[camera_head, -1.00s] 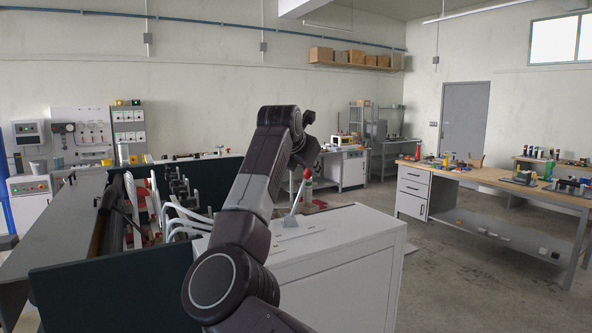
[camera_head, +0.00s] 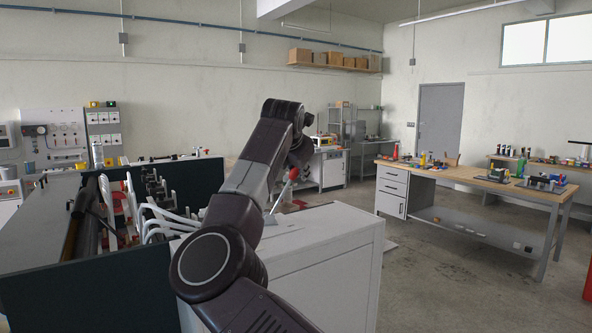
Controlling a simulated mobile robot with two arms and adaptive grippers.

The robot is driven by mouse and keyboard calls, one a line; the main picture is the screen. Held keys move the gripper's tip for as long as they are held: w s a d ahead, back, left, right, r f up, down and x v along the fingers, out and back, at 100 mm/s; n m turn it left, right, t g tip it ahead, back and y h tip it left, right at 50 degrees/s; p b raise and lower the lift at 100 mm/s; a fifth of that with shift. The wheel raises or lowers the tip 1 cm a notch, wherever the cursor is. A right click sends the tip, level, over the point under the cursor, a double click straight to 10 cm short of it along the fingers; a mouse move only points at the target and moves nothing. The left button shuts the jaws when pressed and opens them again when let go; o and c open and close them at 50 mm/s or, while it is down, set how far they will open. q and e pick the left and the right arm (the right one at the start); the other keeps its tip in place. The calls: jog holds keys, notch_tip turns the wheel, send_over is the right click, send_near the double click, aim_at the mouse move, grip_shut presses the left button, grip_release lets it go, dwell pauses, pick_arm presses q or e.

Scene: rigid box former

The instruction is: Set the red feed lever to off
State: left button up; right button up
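The feed lever has a red knob (camera_head: 293,173) on a pale slanted stem and stands on top of the white cabinet (camera_head: 345,232). It leans up to the right in the head view. My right arm crosses in front of the cabinet. My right gripper (camera_head: 301,153) is at the arm's far end, just above and beside the red knob. It is dark and mostly hidden by the wrist, so its fingers and any contact with the knob cannot be made out. My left gripper is out of view.
Left of the white cabinet is a machine with dark side panels (camera_head: 95,275), white curved tubes (camera_head: 160,222) and rods. A wooden workbench (camera_head: 470,178) with tools stands to the right. Open grey floor (camera_head: 440,265) lies between the cabinet and this bench.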

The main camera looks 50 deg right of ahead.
jog(key=shift+o, duration=1.2)
jog(key=shift+d, duration=0.25)
jog(key=shift+a+r, duration=0.1)
jog(key=shift+a, duration=0.15)
jog(key=v, duration=1.1)
jog(key=shift+s, duration=0.3)
jog(key=shift+a+r, duration=0.1)
